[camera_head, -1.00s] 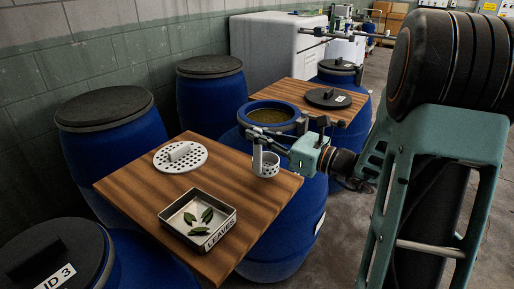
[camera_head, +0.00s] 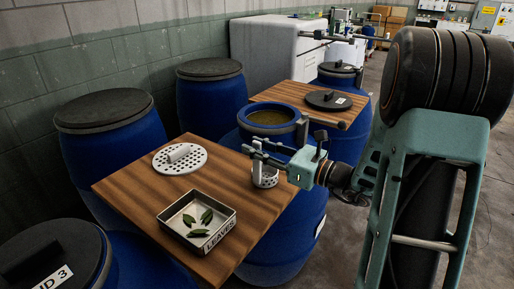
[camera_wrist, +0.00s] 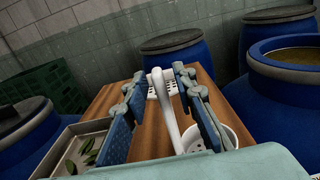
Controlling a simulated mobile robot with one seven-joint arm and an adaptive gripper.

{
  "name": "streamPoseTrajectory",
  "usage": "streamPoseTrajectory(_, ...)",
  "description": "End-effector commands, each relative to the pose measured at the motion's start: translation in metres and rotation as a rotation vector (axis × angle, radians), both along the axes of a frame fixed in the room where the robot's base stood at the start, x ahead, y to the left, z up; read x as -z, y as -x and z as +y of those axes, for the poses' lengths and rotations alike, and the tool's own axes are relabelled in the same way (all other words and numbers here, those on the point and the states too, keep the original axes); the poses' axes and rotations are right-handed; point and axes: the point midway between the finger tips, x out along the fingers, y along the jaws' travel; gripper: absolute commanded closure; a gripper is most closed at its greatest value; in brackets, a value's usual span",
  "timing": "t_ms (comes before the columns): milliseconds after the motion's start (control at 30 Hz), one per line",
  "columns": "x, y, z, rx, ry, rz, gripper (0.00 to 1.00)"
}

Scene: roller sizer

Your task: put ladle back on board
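The ladle is a pale perforated cup (camera_head: 266,180) with an upright handle (camera_head: 256,166), at the right edge of the wooden board (camera_head: 130,186). The cup appears to rest on the board, though contact is hard to see. In the wrist view, the white handle (camera_wrist: 165,108) stands between my fingers, with gaps at both sides, and the cup (camera_wrist: 228,137) is partly hidden by the right finger. My gripper (camera_head: 257,150) is open around the handle. It also shows open in the wrist view (camera_wrist: 160,112).
A white perforated disc (camera_head: 192,162) with a handle and a LEAVES tray (camera_head: 224,231) lie on the board. An open blue barrel (camera_head: 291,128) of murky liquid stands right behind the ladle. Lidded barrels (camera_head: 110,150) line the wall. The board's middle is clear.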

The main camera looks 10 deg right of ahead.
Motion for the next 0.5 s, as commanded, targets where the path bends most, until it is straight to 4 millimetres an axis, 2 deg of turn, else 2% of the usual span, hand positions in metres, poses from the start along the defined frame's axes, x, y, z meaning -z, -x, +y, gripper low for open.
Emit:
streamPoseTrajectory(167,-0.004,0.003,-0.004,0.003,0.001,0.001,0.75)
streamPoseTrajectory(500,-0.004,0.051,-0.053,0.006,-0.001,0.001,0.75)
